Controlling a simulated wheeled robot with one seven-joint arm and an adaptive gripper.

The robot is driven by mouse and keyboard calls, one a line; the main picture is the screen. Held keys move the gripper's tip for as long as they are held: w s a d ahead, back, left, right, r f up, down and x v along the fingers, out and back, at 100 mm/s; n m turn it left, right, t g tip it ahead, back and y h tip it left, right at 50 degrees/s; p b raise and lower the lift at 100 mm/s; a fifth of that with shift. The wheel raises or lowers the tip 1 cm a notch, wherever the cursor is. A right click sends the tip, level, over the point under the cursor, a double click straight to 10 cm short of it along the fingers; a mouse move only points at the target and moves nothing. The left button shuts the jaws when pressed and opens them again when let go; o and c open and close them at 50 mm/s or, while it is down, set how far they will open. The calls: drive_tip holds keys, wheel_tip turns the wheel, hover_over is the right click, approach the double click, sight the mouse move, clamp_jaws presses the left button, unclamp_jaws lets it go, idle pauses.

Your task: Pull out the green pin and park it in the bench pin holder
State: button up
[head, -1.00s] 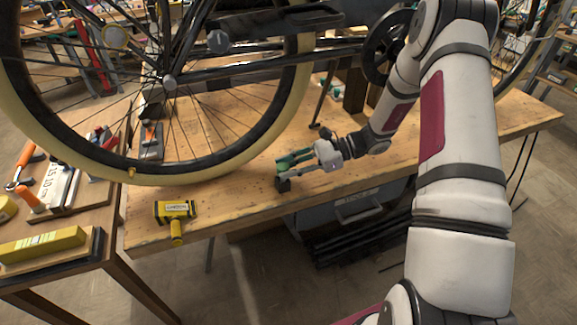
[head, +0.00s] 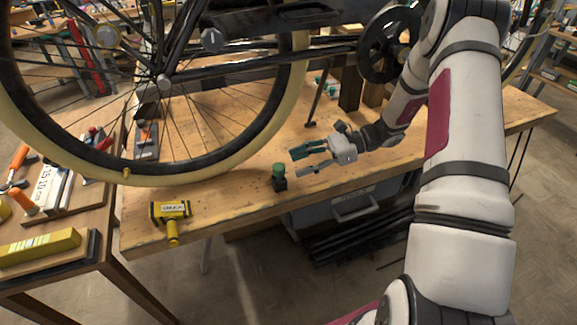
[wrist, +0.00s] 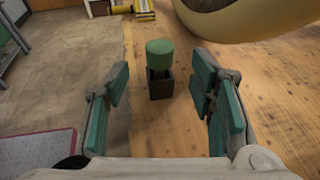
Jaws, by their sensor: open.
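The green pin (head: 278,170) stands upright in the dark bench pin holder (head: 279,184) near the front edge of the bench. In the wrist view the green pin (wrist: 160,54) shows its round green head, seated in the square black holder (wrist: 160,88). Its lower part is hidden inside the holder. My gripper (head: 298,163) is open and empty, just to the right of the pin and apart from it. In the wrist view the open fingers (wrist: 160,105) stand on either side, with the pin and holder ahead between them.
A yellow and black mallet (head: 172,214) lies on the bench (head: 225,205) left of the holder. The large wheel (head: 240,172) stands behind and to the left. A side table with tools (head: 50,250) is at the left. The bench's front edge is close to the holder.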

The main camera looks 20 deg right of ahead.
drive_tip(key=v, duration=0.7)
drive_tip(key=shift+r, duration=0.15)
drive_tip(key=s+a+r+n+g+h+p, duration=0.2)
drive_tip(key=s+a+r+n+h, duration=0.3)
drive_tip(key=r, duration=0.4)
drive_tip(key=s+a+r+n+g+h+p, duration=0.1)
drive_tip(key=s+a+r+n+g+h, duration=0.15)
drive_tip(key=s+a+r+n, duration=0.5)
drive_tip(key=s+r+n+t+h+p, duration=0.2)
drive_tip(key=s+r+n+t+h, duration=0.1)
drive_tip(key=s, duration=0.5)
drive_tip(key=s+r+n+t+h+p, duration=0.2)
drive_tip(key=s+r+n+t+h, duration=0.1)
drive_tip(key=s+r, duration=0.5)
drive_tip(key=shift+s+r+n+h, duration=0.25)
drive_tip(key=shift+s+n+h, duration=0.25)
drive_tip(key=shift+n, duration=0.35)
